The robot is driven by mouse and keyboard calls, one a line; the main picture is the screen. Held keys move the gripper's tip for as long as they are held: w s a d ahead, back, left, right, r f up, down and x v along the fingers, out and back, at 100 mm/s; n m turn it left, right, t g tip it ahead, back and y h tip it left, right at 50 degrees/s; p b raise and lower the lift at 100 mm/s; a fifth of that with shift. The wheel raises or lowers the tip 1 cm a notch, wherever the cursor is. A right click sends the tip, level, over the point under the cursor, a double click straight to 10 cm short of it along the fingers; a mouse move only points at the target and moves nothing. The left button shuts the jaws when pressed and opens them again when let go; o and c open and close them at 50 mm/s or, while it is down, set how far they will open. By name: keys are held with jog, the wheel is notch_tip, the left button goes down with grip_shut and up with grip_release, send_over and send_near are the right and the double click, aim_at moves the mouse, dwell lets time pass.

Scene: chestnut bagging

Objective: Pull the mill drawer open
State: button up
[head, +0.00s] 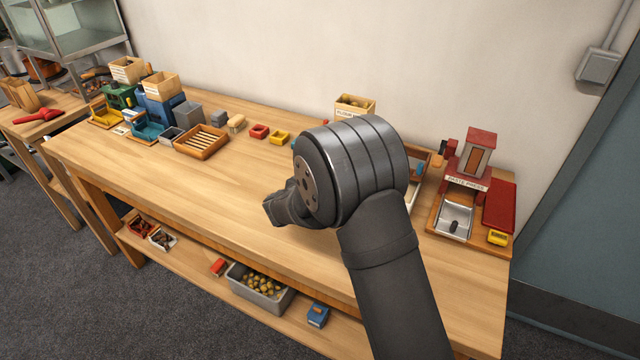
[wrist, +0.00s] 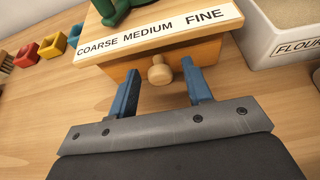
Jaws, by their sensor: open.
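The mill (wrist: 150,32) stands ahead in the wrist view, with a green part on top and a strip reading COARSE MEDIUM FINE. Below the strip is its wooden drawer (wrist: 208,52), with a round wooden knob (wrist: 160,71). My gripper (wrist: 159,76) is open, with one blue finger on each side of the knob and visible gaps between. Whether the fingertips reach the drawer front is unclear. In the head view my gripper (head: 275,210) is small and dark, and my arm hides the area behind it.
A white FLOUR tub (wrist: 290,45) stands right of the mill. Red, yellow and blue small bins (wrist: 52,46) sit to the left. In the head view, a red-topped press (head: 475,165) stands at the right end of the table (head: 190,190). The table's front left is clear.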

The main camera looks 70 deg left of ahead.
grip_shut()
jog(key=s+d, duration=0.7)
jog(key=shift+s+d, duration=0.35)
jog(key=shift+d, duration=0.05)
grip_release()
jog(key=shift+s+d, duration=0.1)
jog(key=shift+s, duration=0.05)
jog(key=v, duration=1.7)
